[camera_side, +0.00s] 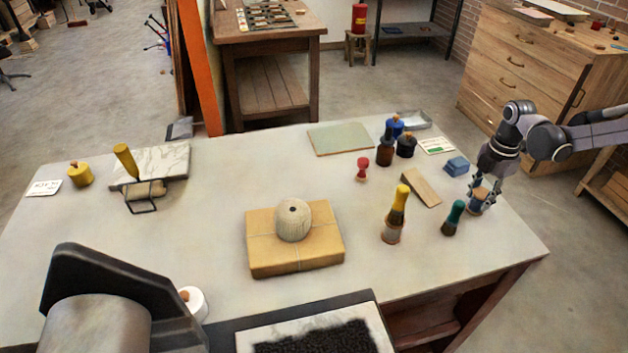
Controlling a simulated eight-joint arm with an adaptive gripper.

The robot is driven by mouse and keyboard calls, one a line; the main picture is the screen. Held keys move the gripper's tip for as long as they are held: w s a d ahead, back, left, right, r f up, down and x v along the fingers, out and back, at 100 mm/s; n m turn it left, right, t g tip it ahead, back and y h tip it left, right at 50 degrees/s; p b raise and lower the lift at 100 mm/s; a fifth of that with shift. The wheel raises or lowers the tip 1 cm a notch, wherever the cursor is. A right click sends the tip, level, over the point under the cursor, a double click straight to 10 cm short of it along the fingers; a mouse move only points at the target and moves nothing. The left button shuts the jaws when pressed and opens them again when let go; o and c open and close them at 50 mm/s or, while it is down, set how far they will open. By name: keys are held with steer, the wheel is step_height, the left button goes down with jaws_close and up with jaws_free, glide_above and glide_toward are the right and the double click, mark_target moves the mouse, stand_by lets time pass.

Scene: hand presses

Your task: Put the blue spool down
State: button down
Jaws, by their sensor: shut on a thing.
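The blue spool (479,195) is at the right end of the pale worktable (345,225). It shows as a small blue and tan piece between the fingers of my gripper (482,193). My gripper comes down from the upper right and is shut on the spool. The fingers hide much of it. The spool is at or just above the tabletop; I cannot tell whether it touches.
A green-handled tool (454,217) and a yellow-handled brush (396,213) stand left of the gripper. A wooden wedge (421,188) and a blue block (457,166) are close by. Dark bottles (405,146) stand behind. A twine ball (293,220) sits on a wrapped parcel (300,262). The table's right edge is near.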

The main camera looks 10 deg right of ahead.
mark_target(483, 194)
steer(key=shift+f, duration=0.25)
steer(key=c, duration=0.9)
jaws_free()
step_height(483, 194, up, 10)
steer(key=shift+d+r, duration=0.1)
steer(key=shift+r, duration=0.1)
steer(key=s+a+r+m+t, duration=0.2)
steer(key=s+m, duration=0.4)
steer(key=s+a+r+m+t, duration=0.2)
steer(key=s+m, duration=0.4)
steer(key=s+a+r+m+t, duration=0.2)
steer(key=s+m, duration=0.4)
steer(key=shift+s+t, duration=0.15)
steer(key=shift+t, duration=0.15)
steer(key=shift+o, duration=0.6)
steer(key=shift+s+a+f+m+t, duration=0.1)
steer(key=shift+s+f+m+t, duration=0.3)
steer(key=shift+m, duration=0.4)
